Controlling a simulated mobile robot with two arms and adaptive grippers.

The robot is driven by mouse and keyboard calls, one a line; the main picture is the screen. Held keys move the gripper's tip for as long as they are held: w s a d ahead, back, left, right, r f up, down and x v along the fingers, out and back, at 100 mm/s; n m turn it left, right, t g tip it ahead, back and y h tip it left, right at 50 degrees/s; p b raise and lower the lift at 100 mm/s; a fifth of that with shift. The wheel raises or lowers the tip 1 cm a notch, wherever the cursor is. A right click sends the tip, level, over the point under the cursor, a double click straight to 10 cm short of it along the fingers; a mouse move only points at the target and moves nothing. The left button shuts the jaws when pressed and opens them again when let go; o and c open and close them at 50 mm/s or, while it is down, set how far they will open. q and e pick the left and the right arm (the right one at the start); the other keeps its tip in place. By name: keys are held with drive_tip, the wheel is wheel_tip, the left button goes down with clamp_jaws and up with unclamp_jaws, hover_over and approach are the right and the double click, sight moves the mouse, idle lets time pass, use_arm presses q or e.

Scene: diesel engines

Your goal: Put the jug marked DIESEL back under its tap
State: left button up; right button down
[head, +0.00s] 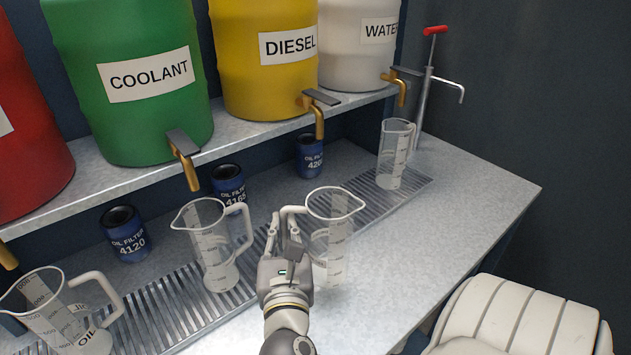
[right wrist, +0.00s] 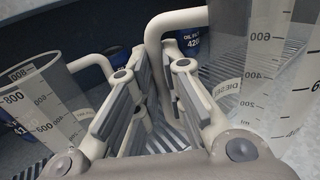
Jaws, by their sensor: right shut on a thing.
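The clear measuring jug (head: 338,235) has a pale handle on its left side, and my right gripper (head: 283,232) is shut on that handle. In the right wrist view the handle (right wrist: 153,60) passes between the fingers (right wrist: 157,95), and the jug (right wrist: 265,85) stands at right with a partly hidden label on it. The jug is upright over the counter, in front of the drip grate; I cannot tell if its base touches. The yellow DIESEL barrel (head: 262,85) and its brass tap (head: 319,122) are behind it, on the shelf. My left gripper is not in view.
Other jugs stand on the grate (head: 165,310): one below the COOLANT tap (head: 186,165), one at far left (head: 55,325), one at right below the WATER tap (head: 395,150). Blue oil filters (head: 310,155) stand behind. The right counter (head: 470,200) is clear.

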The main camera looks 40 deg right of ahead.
drive_tip(key=shift+w+d, duration=0.25)
drive_tip(key=shift+w, duration=0.05)
use_arm(q)
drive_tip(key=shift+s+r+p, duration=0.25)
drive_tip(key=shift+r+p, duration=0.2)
drive_tip(key=shift+p, duration=0.05)
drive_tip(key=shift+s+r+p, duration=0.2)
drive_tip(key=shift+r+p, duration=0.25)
use_arm(e)
drive_tip(key=f+x, duration=0.3)
drive_tip(key=x, duration=1.4)
drive_tip(key=shift+w, duration=0.2)
drive_tip(key=shift+d+f, duration=0.15)
drive_tip(key=shift+f, duration=0.05)
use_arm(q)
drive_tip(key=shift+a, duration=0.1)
use_arm(e)
drive_tip(key=c, duration=1.5)
unclamp_jaws()
use_arm(q)
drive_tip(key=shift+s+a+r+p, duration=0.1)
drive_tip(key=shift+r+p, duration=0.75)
drive_tip(key=shift+p, duration=0.05)
use_arm(e)
drive_tip(key=v, duration=1.2)
drive_tip(key=shift+r, duration=0.1)
